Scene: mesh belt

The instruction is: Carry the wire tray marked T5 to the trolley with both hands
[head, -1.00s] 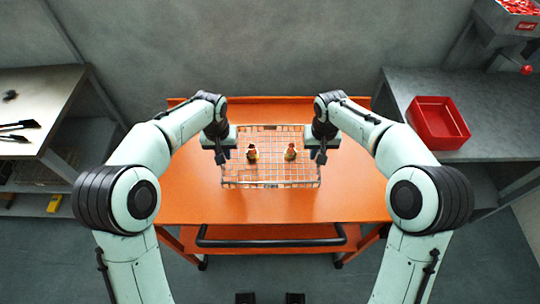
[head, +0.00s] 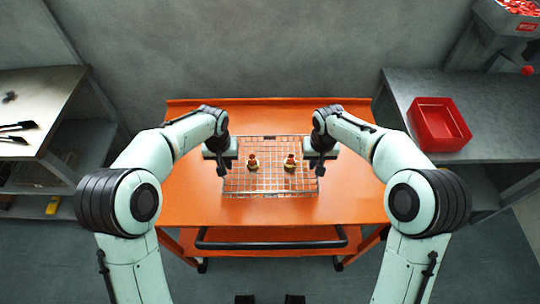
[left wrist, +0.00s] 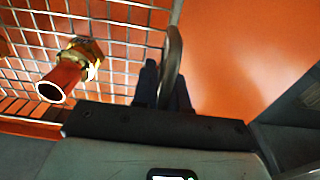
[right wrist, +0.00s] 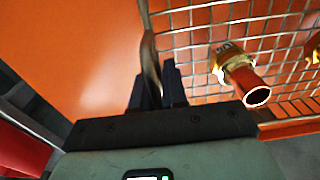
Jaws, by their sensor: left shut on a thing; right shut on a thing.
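The wire tray (head: 271,181) is over the orange top of the trolley (head: 190,205), near its middle, and looks about level. Two red and brass fittings (head: 253,162) (head: 290,163) stand in it. My left gripper (head: 222,168) is shut on the tray's left end, and my right gripper (head: 320,168) is shut on its right end. Both wrist views show dark fingers closed around a metal handle at the tray's end (left wrist: 172,65) (right wrist: 150,65). I cannot tell whether the tray's underside touches the trolley top. No T5 marking is readable.
The trolley's dark push handle (head: 270,243) is at the near side. A grey bench with a red bin (head: 438,125) stands at the right. A bench with black tools (head: 18,127) stands at the left. The trolley top is otherwise clear.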

